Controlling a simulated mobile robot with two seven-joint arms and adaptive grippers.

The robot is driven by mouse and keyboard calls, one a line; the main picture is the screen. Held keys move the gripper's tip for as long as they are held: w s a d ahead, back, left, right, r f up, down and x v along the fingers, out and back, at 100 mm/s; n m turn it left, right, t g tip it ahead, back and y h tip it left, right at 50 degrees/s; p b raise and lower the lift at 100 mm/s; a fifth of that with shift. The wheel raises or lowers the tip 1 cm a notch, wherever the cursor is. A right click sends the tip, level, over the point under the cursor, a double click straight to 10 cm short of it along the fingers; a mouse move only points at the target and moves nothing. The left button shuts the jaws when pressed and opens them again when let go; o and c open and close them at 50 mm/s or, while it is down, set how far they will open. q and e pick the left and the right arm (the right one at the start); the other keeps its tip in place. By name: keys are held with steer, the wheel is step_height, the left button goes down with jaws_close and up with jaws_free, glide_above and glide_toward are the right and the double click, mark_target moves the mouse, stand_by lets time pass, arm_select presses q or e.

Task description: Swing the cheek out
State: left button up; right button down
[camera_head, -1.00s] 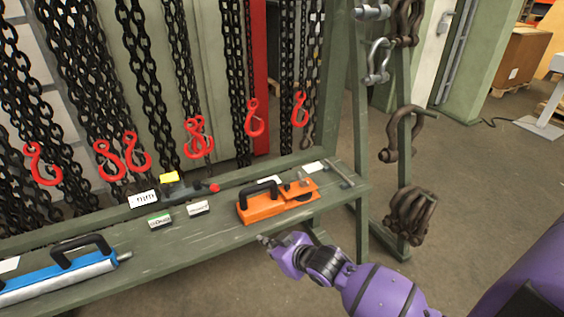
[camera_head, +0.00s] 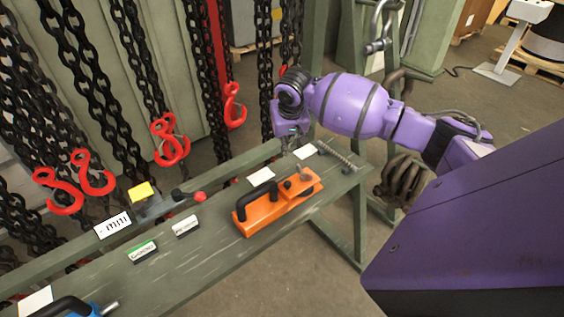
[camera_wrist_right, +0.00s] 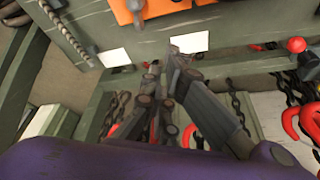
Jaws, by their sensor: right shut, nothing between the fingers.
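The orange tool (camera_head: 265,213) lies on the green bench, with a black handle (camera_head: 255,195) along its top. An orange plate with grey fittings (camera_head: 300,184) is at its right end; I take this plate for the cheek. My right gripper (camera_head: 287,143) is above the bench's back edge, behind the tool and apart from it. In the right wrist view its fingers (camera_wrist_right: 168,66) are shut and empty, near a white label. Part of the orange tool (camera_wrist_right: 160,9) shows at the top of that view. My left gripper is not in view.
White labels (camera_head: 261,176), a yellow-topped item (camera_head: 142,191) and a red-knobbed lever (camera_head: 199,196) are on the bench (camera_head: 215,250). A threaded rod (camera_head: 338,156) lies at its right end. Chains with red hooks (camera_head: 234,105) hang behind. Shackles (camera_head: 404,178) hang at right.

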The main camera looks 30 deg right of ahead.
glide_above(299, 180)
steer(key=w+a, duration=0.3)
steer(key=shift+f, duration=4.65)
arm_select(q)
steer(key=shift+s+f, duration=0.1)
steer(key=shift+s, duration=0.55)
arm_select(e)
steer(key=shift+s+a+f, duration=0.1)
steer(key=shift+a+f, duration=0.05)
